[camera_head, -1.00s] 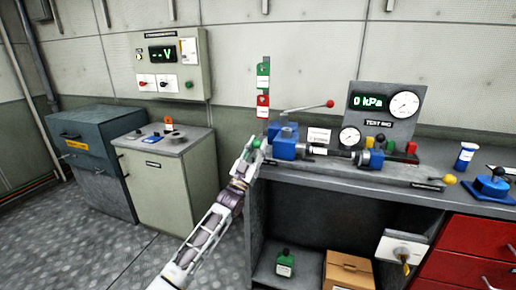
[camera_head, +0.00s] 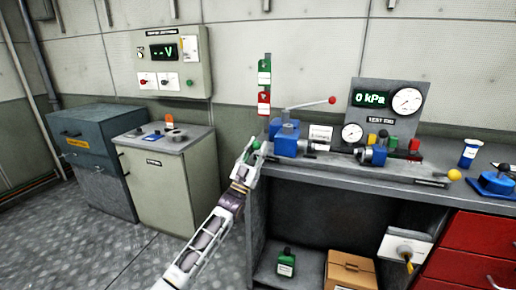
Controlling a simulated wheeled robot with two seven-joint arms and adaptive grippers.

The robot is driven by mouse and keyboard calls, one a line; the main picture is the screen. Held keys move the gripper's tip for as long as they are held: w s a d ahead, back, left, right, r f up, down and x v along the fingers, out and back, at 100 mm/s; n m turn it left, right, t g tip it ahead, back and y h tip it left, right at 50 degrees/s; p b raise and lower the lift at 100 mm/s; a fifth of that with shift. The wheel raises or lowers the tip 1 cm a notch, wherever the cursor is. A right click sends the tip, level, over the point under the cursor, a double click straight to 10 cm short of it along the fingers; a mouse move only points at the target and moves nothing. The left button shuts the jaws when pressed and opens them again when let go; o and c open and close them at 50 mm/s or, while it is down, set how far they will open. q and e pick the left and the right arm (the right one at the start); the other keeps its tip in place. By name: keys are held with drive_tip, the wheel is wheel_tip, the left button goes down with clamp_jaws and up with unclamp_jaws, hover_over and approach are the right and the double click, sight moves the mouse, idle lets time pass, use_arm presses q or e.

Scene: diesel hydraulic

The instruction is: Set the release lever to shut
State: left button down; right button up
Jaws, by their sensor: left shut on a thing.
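The blue hand pump (camera_head: 286,142) stands at the left end of the grey bench (camera_head: 335,182). Its long grey handle with a red knob (camera_head: 332,100) points right. A green knob (camera_head: 256,145), seemingly the release lever's, shows at the pump's left side. My left gripper (camera_head: 251,150) is shut on this green knob at the bench's left edge. The fingers hide most of the lever, so its exact angle cannot be told. My right gripper is not in view.
A yellow knob (camera_head: 454,175) sits at the bench's front right. A grey-green cabinet (camera_head: 165,180) stands left of my arm. Red drawers (camera_head: 485,250) are at the right.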

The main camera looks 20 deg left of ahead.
use_arm(q)
drive_tip(key=shift+f, duration=0.25)
drive_tip(key=c, duration=1.4)
unclamp_jaws()
drive_tip(key=shift+r, duration=0.1)
drive_tip(key=shift+v, duration=5.95)
drive_tip(key=shift+s+d, duration=0.1)
